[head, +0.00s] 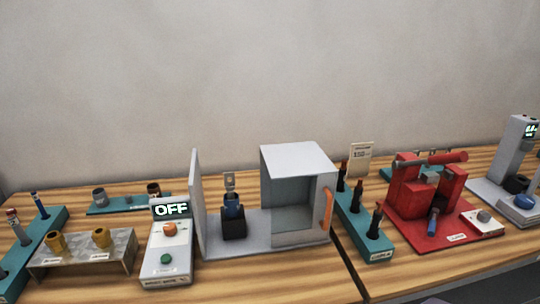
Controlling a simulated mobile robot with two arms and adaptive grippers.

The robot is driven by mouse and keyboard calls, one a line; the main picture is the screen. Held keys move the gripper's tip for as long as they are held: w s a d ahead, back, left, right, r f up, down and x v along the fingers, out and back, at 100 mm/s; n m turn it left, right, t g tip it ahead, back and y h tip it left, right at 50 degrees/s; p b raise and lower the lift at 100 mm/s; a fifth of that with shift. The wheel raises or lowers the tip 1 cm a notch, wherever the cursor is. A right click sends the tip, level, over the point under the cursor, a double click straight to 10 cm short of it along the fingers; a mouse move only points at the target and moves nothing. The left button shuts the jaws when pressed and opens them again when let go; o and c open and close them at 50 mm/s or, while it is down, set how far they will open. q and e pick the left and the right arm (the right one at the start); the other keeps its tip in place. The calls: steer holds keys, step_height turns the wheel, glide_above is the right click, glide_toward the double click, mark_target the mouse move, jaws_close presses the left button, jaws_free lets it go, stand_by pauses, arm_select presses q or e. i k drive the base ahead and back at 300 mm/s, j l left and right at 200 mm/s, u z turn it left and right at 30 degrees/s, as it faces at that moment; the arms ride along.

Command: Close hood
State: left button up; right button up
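The hood (297,163) is a grey box with an orange handle (327,209) on its right side. It stands at the right end of a grey base (255,245), with its open side facing left. An upright grey plate (198,205) stands at the left end of the base. Between them, a dark block (233,222) holding a blue part with a metal tip stands uncovered. A gap separates the hood from the plate. Neither of my grippers shows in this view.
A control box (168,250) reading OFF, with orange and green buttons, stands left of the base. A teal rack (377,250) with dark tools stands close on the right. Beyond it is a red fixture (436,200). Bare wooden table (290,275) lies in front.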

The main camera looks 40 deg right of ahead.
mark_target(297, 173)
steer(key=z, duration=1.55)
steer(key=k+l+u, duration=0.45)
steer(key=i+l, duration=0.05)
steer(key=l, duration=0.05)
